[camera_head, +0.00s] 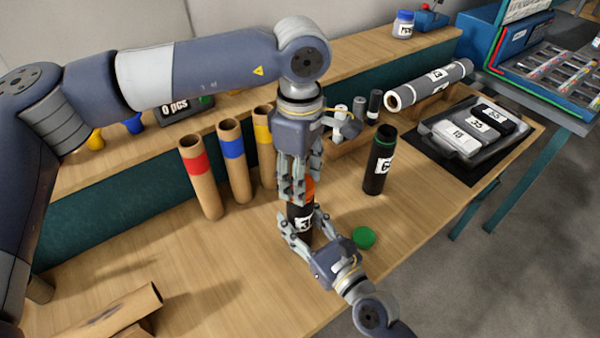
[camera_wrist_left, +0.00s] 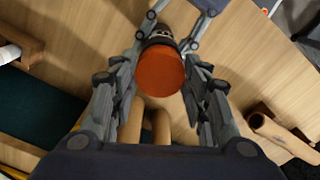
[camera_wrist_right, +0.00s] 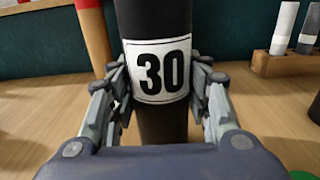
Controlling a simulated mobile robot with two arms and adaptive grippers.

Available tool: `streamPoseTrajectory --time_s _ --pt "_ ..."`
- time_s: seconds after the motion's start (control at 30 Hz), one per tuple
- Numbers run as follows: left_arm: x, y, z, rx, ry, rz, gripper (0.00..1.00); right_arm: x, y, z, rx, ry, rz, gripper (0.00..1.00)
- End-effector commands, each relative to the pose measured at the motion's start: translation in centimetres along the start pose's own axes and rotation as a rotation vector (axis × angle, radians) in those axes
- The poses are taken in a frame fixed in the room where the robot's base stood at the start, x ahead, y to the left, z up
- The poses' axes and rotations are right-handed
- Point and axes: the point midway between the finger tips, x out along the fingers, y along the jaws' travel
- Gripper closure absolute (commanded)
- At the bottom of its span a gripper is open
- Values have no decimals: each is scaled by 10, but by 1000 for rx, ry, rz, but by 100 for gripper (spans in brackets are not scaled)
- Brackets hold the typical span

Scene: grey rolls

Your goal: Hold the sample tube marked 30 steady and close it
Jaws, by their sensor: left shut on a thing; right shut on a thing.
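The black sample tube marked 30 (camera_wrist_right: 162,70) stands upright on the table; part of it shows in the head view (camera_head: 298,211). My right gripper (camera_wrist_right: 160,92) is shut around it at the label's height, and in the head view this gripper (camera_head: 303,232) comes in from the front. An orange cap (camera_wrist_left: 160,68) is at the tube's top, and its edge shows in the head view (camera_head: 309,187). My left gripper (camera_head: 300,192) points down from above and is shut on the cap. I cannot tell whether the cap touches the tube's rim.
A green cap (camera_head: 363,237) lies beside my right gripper. An open black tube (camera_head: 379,160) stands to the right. Cardboard tubes with red (camera_head: 201,176), blue (camera_head: 234,161) and yellow bands stand left. A black tray (camera_head: 472,132) holds labelled blocks. The front left table has a cardboard roll (camera_head: 110,312).

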Motion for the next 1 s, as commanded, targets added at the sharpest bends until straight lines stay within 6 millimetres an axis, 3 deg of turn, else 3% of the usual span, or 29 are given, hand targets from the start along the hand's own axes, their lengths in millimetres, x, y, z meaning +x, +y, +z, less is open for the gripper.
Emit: streamPoseTrajectory --time_s 0.2,0.33,1.0 --pt "3 0 0 10 0 -1 67 0 0 0 0 0 0 100" --pt "3 0 0 123 -1 -2 67 0 0 0 0 0 0 100" --pt "3 0 -1 1375 -2 1 67 0 0 0 0 0 0 100"
